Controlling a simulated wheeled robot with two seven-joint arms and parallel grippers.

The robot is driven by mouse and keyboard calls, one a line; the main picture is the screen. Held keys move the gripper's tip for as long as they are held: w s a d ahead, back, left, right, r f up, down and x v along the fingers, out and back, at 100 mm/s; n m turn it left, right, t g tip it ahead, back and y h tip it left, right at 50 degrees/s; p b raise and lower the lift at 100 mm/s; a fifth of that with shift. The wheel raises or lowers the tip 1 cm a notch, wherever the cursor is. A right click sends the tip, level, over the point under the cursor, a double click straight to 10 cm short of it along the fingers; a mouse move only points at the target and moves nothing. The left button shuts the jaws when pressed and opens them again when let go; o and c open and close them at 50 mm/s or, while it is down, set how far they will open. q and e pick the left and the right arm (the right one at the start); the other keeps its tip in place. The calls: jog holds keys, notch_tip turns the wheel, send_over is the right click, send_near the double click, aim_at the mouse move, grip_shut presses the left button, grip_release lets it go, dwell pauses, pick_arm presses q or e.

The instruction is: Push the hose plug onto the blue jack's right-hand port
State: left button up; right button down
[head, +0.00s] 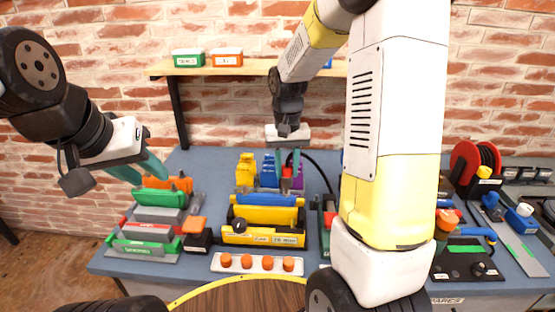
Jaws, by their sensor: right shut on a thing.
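The blue jack (268,173) stands in a row at the back middle of the table, between a yellow jack (245,170) and a purple one (299,174). My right gripper (287,163) points down over the right side of the blue jack. It is shut on the hose plug, of which a small red part (287,172) shows between the teal fingers. A black hose (322,172) arcs away to the right. The fingers partly hide the ports, so I cannot tell whether the plug touches the right-hand port. My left gripper (139,170) is open and empty at the left.
A yellow and blue test unit (263,238) stands in front of the jacks. A strip with orange knobs (257,264) lies at the table's front edge. Green and grey fixtures (145,240) fill the left. A red hose reel (472,165) stands right. My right arm hides the middle right.

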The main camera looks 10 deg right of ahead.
jog(key=shift+f, duration=0.3)
jog(key=shift+f, duration=0.75)
jog(key=shift+f, duration=0.1)
jog(key=c, duration=0.6)
grip_release()
jog(key=shift+c, duration=0.2)
jog(key=shift+r, duration=4)
